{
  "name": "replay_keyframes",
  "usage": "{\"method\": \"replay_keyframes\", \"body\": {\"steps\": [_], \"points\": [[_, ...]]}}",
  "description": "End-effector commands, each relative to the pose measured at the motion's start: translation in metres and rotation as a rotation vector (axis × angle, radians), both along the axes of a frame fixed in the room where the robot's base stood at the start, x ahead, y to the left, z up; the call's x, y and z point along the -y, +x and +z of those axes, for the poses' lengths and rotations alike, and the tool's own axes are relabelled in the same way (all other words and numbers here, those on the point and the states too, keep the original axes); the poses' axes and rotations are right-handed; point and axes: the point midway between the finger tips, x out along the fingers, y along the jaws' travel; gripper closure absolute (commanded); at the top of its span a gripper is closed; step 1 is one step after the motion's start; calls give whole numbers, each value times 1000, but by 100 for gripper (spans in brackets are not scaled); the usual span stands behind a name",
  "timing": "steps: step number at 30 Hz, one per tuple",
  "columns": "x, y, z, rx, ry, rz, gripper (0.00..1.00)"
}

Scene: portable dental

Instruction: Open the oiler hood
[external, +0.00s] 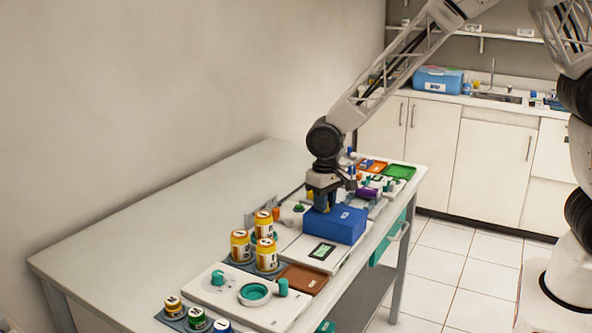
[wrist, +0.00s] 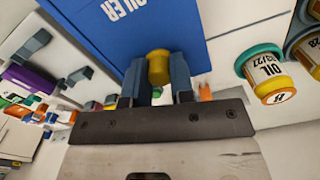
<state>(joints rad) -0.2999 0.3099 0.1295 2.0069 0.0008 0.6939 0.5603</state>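The oiler hood is a blue box-shaped cover (external: 335,224) on the white device on the table. In the external view it looks closed and level. In the wrist view, its blue face (wrist: 130,25) fills the top and carries the white word "OILER". A yellow round knob (wrist: 158,67) stands at the hood's edge. My gripper (wrist: 160,75) points at the hood with one finger on each side of the knob, and no clear gap shows between them. In the external view my gripper (external: 323,203) is at the hood's left end, and its fingertips are partly hidden.
Yellow-capped oil bottles (external: 266,250) stand close left of the hood; one oil bottle (wrist: 268,75) shows right in the wrist view. A small screen (external: 321,251) and brown tray (external: 301,279) lie in front. A green tray (external: 398,172) is behind. The table's left side (external: 150,225) is clear.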

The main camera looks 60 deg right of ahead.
Motion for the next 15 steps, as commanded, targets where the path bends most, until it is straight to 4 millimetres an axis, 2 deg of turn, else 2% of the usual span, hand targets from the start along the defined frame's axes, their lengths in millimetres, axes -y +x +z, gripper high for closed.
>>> {"method": "replay_keyframes", "body": {"steps": [9, 15], "points": [[-3, 0, 0, 0, 0, 0, 100], [-25, 0, 0, 0, 0, 3, 100]]}}
